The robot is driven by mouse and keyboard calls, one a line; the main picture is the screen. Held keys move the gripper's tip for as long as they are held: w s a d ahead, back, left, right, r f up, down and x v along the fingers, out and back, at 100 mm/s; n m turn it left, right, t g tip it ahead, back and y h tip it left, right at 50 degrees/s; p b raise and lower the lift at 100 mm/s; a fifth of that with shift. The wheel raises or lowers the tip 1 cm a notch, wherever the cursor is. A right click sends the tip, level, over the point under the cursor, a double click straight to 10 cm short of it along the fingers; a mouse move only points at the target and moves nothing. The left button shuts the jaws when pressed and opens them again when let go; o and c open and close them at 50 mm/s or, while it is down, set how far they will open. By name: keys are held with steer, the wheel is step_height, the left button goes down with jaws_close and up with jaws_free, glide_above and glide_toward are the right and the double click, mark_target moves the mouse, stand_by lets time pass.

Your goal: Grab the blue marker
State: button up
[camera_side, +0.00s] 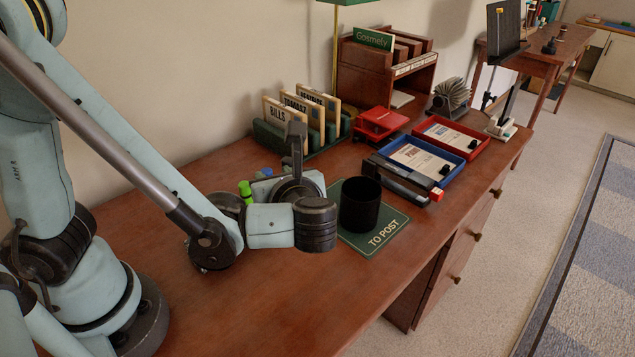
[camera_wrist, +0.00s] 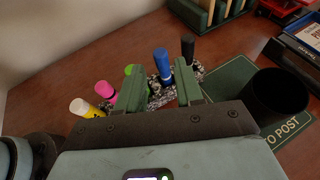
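The blue marker (camera_wrist: 163,68) stands upright, seen between the two green fingers of my gripper (camera_wrist: 160,78) in the wrist view. The fingers are apart, with a gap on each side of the marker. A black marker (camera_wrist: 187,48), a green marker (camera_wrist: 130,71), a pink marker (camera_wrist: 105,92) and a yellow marker with a white cap (camera_wrist: 83,108) stand in a row with it in a speckled holder (camera_wrist: 152,100). In the side view, my wrist hides most of the holder; the green marker (camera_side: 245,190) shows beside it.
A black cup (camera_side: 361,205) stands on a green "TO POST" mat (camera_side: 393,232) right of my gripper. A letter rack (camera_side: 268,137) is behind. Blue (camera_side: 420,182) and red (camera_side: 470,153) trays lie further right.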

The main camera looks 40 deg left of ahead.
mark_target(267, 172)
steer(key=x, duration=0.8)
steer(key=shift+f, duration=0.2)
steer(key=shift+s, duration=0.1)
steer(key=shift+c, duration=0.3)
jaws_close()
